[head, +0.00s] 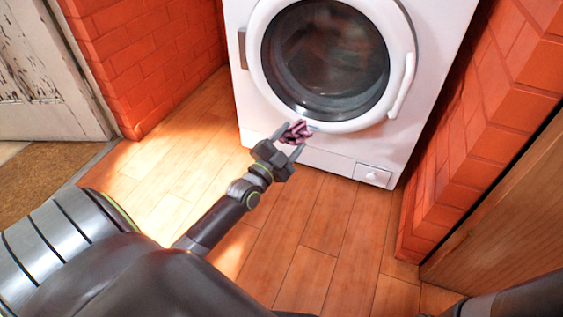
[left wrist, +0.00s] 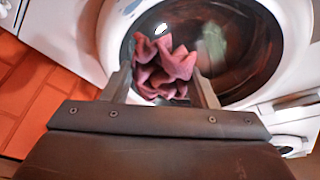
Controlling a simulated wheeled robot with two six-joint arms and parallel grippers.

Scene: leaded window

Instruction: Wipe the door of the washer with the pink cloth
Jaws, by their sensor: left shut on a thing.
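The white washer (head: 310,155) stands against the brick wall, with its round door (head: 262,85) shut and its dark glass (head: 325,55) facing me. My left gripper (head: 292,136) is shut on the crumpled pink cloth (head: 298,130) and holds it in front of the lower rim of the door. In the left wrist view the pink cloth (left wrist: 163,68) sits between the fingers and overlaps the door glass (left wrist: 245,50). I cannot tell whether the cloth touches the door. My right gripper is not in view.
Brick walls (head: 150,60) flank the washer on both sides. A worn white door (head: 45,75) and a brown mat (head: 45,175) are at the left. A wooden panel (head: 510,215) stands at the right. The plank floor (head: 310,240) before the washer is clear.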

